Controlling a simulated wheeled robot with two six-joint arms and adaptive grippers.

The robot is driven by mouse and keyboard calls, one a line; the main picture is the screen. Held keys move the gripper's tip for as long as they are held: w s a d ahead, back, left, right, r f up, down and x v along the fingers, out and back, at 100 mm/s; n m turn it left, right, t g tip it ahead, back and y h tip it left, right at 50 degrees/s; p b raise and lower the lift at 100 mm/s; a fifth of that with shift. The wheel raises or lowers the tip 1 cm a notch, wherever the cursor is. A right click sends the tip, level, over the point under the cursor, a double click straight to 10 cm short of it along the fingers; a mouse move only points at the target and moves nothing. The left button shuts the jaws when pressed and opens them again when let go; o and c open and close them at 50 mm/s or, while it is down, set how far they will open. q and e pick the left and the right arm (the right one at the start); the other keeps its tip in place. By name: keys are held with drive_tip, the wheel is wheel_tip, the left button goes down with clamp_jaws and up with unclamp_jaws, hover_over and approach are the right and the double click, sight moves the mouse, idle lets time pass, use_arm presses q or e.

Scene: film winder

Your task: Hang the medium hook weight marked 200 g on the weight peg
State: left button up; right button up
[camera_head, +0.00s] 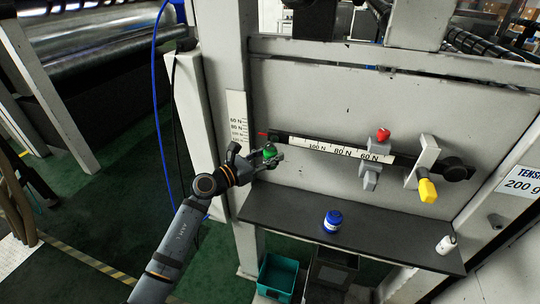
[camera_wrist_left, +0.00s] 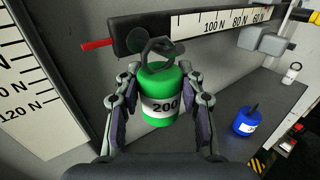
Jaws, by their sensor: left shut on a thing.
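My left gripper (camera_head: 268,154) is shut on the green weight (camera_wrist_left: 160,95), which has a dark ring hook on top and a white band reading 200. The gripper's fingers (camera_wrist_left: 160,112) flank its body, and it is roughly upright. The weight also shows in the head view (camera_head: 269,151), partly covered by the fingers. Its hook overlaps the dark left end of the scale beam (camera_wrist_left: 140,32) in the wrist view. I cannot make out the weight peg clearly, nor tell whether the hook touches it. My right gripper is not in view.
A blue weight (camera_head: 332,221) and a white weight (camera_head: 446,244) stand on the dark shelf (camera_head: 290,217). The beam carries a grey sliding block (camera_head: 370,174) with a red knob (camera_head: 383,134). A yellow handle (camera_head: 427,190) sits right. A vertical scale (camera_head: 237,115) is close left.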

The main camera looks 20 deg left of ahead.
use_arm(q)
drive_tip(key=o, duration=1.3)
drive_tip(key=shift+s+a, duration=0.3)
drive_tip(key=shift+s, duration=0.05)
drive_tip(key=v, duration=0.6)
drive_tip(key=shift+s+a, duration=0.15)
drive_tip(key=shift+s, duration=0.15)
